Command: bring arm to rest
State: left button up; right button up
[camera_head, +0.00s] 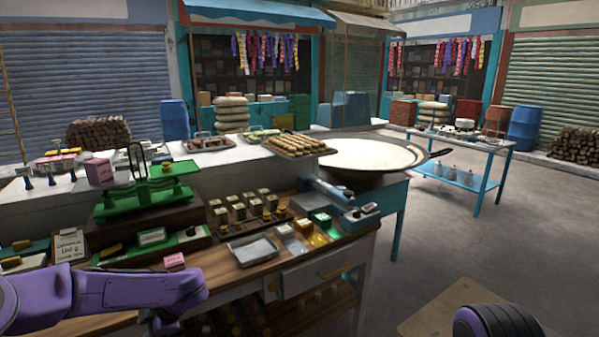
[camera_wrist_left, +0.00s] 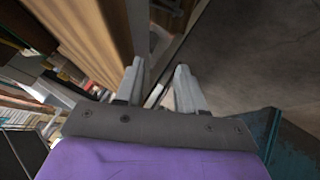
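My left arm (camera_head: 135,291) is purple and comes in from the left, low in front of the counter's near edge in the head view. Its gripper is not clearly visible there. In the left wrist view the left gripper (camera_wrist_left: 159,76) shows two pale fingers set apart with nothing between them, so it is open and empty. Part of my right arm (camera_head: 494,321) shows at the bottom right of the head view; its gripper is out of frame. A wide pan of white milk (camera_head: 372,154) stands on a blue stand beyond the counter.
The wooden counter (camera_head: 232,275) holds a green balance scale (camera_head: 146,192), a metal tray (camera_head: 253,249), small jars and a clipboard (camera_head: 69,246). A yellow-handled drawer (camera_head: 318,270) faces me. A blue side table (camera_head: 461,178) stands at the right. The floor (camera_head: 455,235) there is clear.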

pick_arm(q)
jog(key=s+d+f+m+t+b, duration=0.1)
jog(key=s+d+f+m+t, duration=0.15)
jog(key=s+f+m, duration=0.45)
jog(key=s+d+f+m+t+b, duration=0.1)
jog(key=s+d+f+m+t, duration=0.2)
jog(key=f, duration=0.7)
jog(key=s+f+m+g+h, duration=0.1)
jog(key=s+f+m+h, duration=0.1)
jog(key=s, duration=1)
jog(key=s+f+m+g+h, duration=0.2)
jog(key=s+f+m, duration=0.3)
jog(key=s, duration=0.7)
jog(key=shift+s+d+m+h, duration=0.3)
jog(key=shift+m+h, duration=0.2)
